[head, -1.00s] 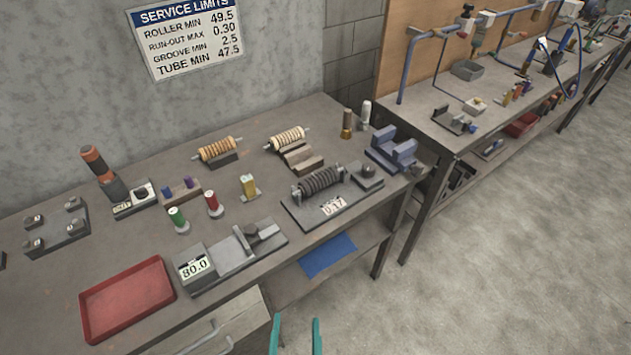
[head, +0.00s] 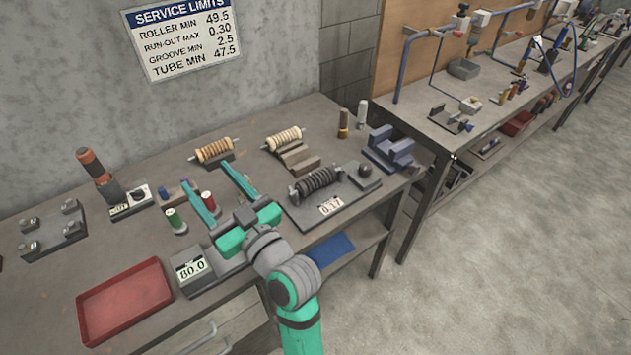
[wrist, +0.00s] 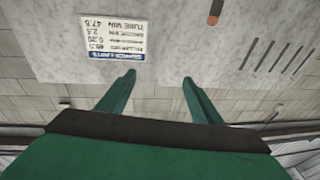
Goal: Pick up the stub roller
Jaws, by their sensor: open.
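Several grooved rollers show in the head view, and I cannot tell which is called the stub roller. An orange-brown roller (head: 214,151) and a cream roller (head: 284,139) lie on blocks at the back of the bench. A dark grey roller (head: 317,181) lies on the plate marked 0.17. My gripper (head: 205,174) is open and empty, fingers pointing toward the back wall. In the picture it lies in front of the orange-brown roller, apart from it. In the wrist view, the gripper (wrist: 158,77) shows two spread fingers and no roller.
A green spool (head: 175,220) and a red spool (head: 208,200) stand near my fingers in the picture. A red tray (head: 125,301) is at front left. The sign (wrist: 113,38) hangs on the wall.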

